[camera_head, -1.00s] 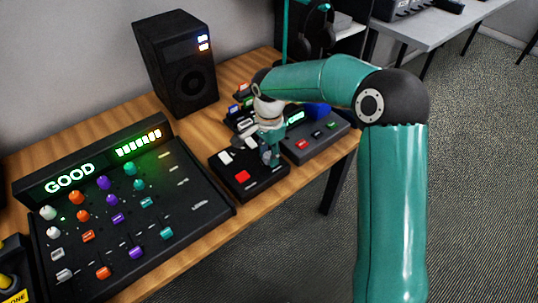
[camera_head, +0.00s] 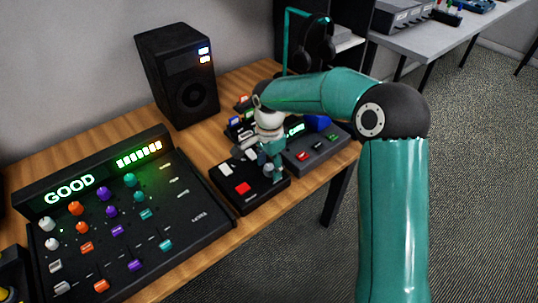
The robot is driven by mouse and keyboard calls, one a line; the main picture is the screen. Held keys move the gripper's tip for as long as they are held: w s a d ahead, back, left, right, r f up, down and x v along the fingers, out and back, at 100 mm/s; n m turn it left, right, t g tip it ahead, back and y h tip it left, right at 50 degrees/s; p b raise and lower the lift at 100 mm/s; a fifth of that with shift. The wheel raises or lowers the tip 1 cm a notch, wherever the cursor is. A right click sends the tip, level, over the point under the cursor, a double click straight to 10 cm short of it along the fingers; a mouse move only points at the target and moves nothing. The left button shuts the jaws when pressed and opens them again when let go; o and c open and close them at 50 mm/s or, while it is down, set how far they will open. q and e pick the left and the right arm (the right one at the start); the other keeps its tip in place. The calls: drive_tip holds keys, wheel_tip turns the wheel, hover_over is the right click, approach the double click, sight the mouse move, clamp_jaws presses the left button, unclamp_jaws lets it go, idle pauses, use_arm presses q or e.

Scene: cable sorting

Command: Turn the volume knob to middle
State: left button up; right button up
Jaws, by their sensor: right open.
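A small black box (camera_head: 222,187) with white buttons and a red button (camera_head: 242,188) sits near the table's front edge. My right gripper (camera_head: 274,172) points down over the right part of this box. Its fingers are small and partly blurred; they are open. Whatever lies under the fingers is hidden, and I cannot make out a volume knob there. The mixing console (camera_head: 190,222) at the left has several white, orange, purple and teal knobs and sliders. Its display (camera_head: 70,190) reads "GOOD", and its level bar (camera_head: 139,156) is lit green. My left gripper is not in view.
A black speaker (camera_head: 176,72) stands at the back. A grey box (camera_head: 318,153) with red and green buttons is right of the black box. Headphones (camera_head: 318,42) hang on a teal stand behind my arm. Bare wooden table (camera_head: 85,152) shows behind the console.

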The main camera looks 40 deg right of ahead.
sight(270, 166)
wheel_tip(270, 166, up, 12)
drive_tip(key=shift+f, duration=0.15)
idle(0.7)
